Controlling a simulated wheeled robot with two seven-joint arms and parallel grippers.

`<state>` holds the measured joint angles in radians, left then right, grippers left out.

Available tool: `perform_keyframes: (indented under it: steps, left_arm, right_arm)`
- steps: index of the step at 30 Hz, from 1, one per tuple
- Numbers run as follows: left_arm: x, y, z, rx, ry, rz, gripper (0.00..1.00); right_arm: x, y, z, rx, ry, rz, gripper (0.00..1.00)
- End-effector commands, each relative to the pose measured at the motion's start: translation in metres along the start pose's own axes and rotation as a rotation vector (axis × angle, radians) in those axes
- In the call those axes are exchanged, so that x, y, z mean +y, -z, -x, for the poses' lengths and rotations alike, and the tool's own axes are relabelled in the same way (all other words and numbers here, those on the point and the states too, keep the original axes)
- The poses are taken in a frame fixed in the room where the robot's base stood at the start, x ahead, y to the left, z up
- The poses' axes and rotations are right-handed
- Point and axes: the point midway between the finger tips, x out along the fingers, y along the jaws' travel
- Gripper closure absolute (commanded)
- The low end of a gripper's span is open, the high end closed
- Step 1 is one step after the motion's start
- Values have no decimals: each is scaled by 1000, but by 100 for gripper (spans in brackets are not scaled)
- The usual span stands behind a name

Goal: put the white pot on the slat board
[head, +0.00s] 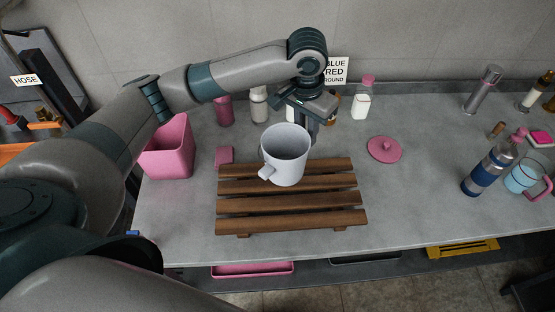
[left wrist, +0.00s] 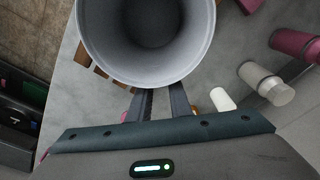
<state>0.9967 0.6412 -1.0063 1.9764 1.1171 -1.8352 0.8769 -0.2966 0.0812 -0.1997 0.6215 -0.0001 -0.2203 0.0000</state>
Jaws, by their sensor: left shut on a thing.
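The white pot (head: 286,158) is upright, with its open mouth up and a short handle toward the lower left. It shows over the rear slats of the brown wooden slat board (head: 290,222); I cannot tell whether its base touches them. My left gripper (head: 309,128) comes from behind and is shut on the pot's far side. In the left wrist view the pot (left wrist: 145,72) fills the top middle, with the fingers of my left gripper (left wrist: 158,100) at its wall. My right gripper is not in view.
A pink bin (head: 168,150) and a small pink block (head: 224,156) are left of the board. A pink lid-like disc (head: 384,149) lies to the right. Several bottles stand along the back wall.

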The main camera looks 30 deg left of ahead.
Motion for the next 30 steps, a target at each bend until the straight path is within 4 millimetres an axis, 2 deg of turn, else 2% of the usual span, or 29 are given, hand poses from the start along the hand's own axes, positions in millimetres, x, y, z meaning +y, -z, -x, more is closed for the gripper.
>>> perform_keyframes:
  steps: [6, 12, 16, 26, 30]
  left_arm:
    - [-28, -37, -18, -5, 3, 2, 100]
    - [-44, -60, -34, -2, 1, 0, 100]
    - [-48, -66, -38, -1, 2, 0, 100]
    - [-48, -66, -39, 0, 1, 0, 100]
    - [-48, -68, -47, -2, 0, 1, 100]
  right_arm:
    - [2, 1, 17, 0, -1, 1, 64]
    - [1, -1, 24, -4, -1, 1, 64]
    - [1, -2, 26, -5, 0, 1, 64]
    - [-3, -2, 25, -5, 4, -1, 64]
    - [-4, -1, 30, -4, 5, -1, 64]
